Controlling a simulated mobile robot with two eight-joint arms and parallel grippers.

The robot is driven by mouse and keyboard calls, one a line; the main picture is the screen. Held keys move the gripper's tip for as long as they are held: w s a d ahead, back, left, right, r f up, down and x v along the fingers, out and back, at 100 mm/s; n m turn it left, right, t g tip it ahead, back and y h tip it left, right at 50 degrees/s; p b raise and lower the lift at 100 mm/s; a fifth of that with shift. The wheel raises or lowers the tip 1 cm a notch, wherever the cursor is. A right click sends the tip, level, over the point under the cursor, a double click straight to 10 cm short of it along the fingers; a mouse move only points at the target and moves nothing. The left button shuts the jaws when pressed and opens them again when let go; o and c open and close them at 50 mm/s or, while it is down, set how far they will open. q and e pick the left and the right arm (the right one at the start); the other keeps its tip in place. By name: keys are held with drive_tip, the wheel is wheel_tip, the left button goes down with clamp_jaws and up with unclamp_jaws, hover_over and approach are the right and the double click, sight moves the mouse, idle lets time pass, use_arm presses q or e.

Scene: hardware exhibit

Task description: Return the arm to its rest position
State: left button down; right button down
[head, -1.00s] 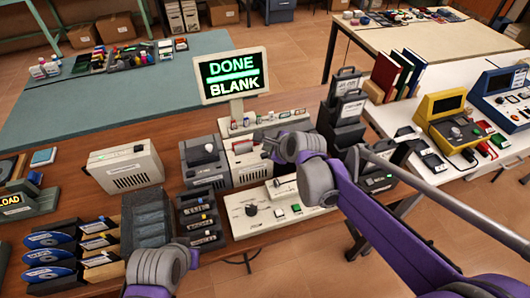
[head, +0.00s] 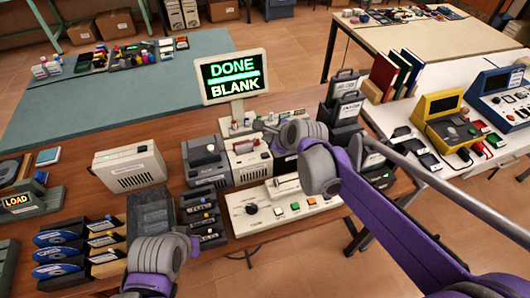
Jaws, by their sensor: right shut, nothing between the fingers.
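My right arm (head: 390,215) reaches in from the right, purple with grey joints, over the wooden bench. Its gripper (head: 263,127) is small and partly hidden behind a grey wrist joint. It is shut and empty, above the devices just below the sign (head: 235,77), which reads "DONE" and "BLANK". My left arm (head: 152,262) shows only as a grey and purple joint at the bottom left; its gripper is not in view.
Below the right arm is a white control panel (head: 262,222) with coloured buttons. Grey and white box devices (head: 206,168) stand behind it. Disc sleeves (head: 60,252) and dark trays are at left. A dark case rack (head: 343,112) stands close behind the right arm.

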idle(0.6)
drive_tip(key=s+d+f+n+g+h, duration=0.1)
drive_tip(key=s+d+f+n, duration=0.1)
drive_tip(key=s+d+n, duration=0.3)
drive_tip(key=s+d+f+n+h, duration=0.2)
drive_tip(key=s+d+n, duration=0.4)
drive_tip(key=s+n, duration=0.3)
drive_tip(key=s+d+f+n+g+h, duration=0.1)
drive_tip(key=s+d+f+n, duration=0.2)
drive_tip(key=s, duration=1.1)
drive_tip(key=d+n, duration=0.2)
drive_tip(key=n, duration=0.2)
drive_tip(key=shift+d+g+h, duration=0.3)
drive_tip(key=shift+d, duration=0.1)
